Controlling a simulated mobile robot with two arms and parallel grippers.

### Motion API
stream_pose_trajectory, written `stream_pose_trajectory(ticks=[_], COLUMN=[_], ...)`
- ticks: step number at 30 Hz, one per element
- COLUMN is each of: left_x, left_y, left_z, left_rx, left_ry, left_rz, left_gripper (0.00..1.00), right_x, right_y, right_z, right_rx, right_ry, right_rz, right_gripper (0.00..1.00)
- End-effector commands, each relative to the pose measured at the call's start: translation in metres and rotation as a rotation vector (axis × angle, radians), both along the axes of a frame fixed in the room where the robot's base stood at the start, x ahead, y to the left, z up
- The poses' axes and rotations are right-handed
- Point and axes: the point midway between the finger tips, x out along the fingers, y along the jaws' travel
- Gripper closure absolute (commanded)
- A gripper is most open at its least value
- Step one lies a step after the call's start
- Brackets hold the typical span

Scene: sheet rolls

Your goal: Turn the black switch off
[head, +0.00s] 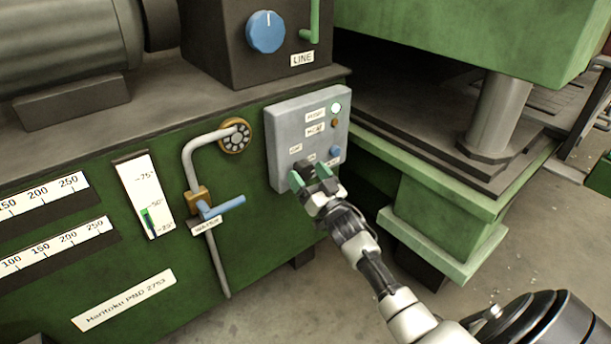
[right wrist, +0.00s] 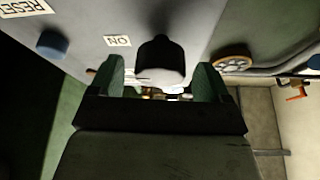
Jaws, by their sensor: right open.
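The black switch (right wrist: 160,60) shows in the right wrist view as a dark knob standing out from the grey control panel (head: 282,165). A small ON label (right wrist: 117,41) is beside it. In the head view the switch is hidden behind my right gripper (head: 315,175), which is at the lower part of the panel. The right gripper is open, and in the right wrist view its green fingertips (right wrist: 161,78) lie on either side of the switch. I cannot tell whether they touch it. My left gripper is not in view.
A blue button (right wrist: 52,43) with a RESET label is near the switch. A lit round lamp (head: 336,108) is at the panel's upper right. A grey pipe (head: 188,160) with a blue valve lever (head: 225,208) is left of the panel. Green press framework (head: 430,215) stands to the right.

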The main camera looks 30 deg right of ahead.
Motion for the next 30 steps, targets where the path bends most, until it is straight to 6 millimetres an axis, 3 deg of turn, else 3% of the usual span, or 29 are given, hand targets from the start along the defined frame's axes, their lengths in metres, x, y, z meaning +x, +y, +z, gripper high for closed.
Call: stream_pose_trajectory(ticks=[4,13,23,30], left_x=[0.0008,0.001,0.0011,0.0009], left_y=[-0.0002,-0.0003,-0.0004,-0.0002], left_z=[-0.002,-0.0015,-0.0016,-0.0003], left_rx=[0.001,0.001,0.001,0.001], left_ry=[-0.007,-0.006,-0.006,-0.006], left_rz=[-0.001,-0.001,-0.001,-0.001], left_gripper=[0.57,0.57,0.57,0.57], right_x=[0.0102,0.0118,0.0116,0.0114], right_y=[0.0001,0.0003,0.0003,0.0003], right_z=[0.0037,0.0047,0.0048,0.005], right_rx=[-0.001,0.0,0.0,-0.022], right_ry=[0.0,0.002,0.001,-0.001], right_rz=[0.0,-0.001,0.0,-0.001], right_gripper=[0.22,0.22,0.71,0.71])
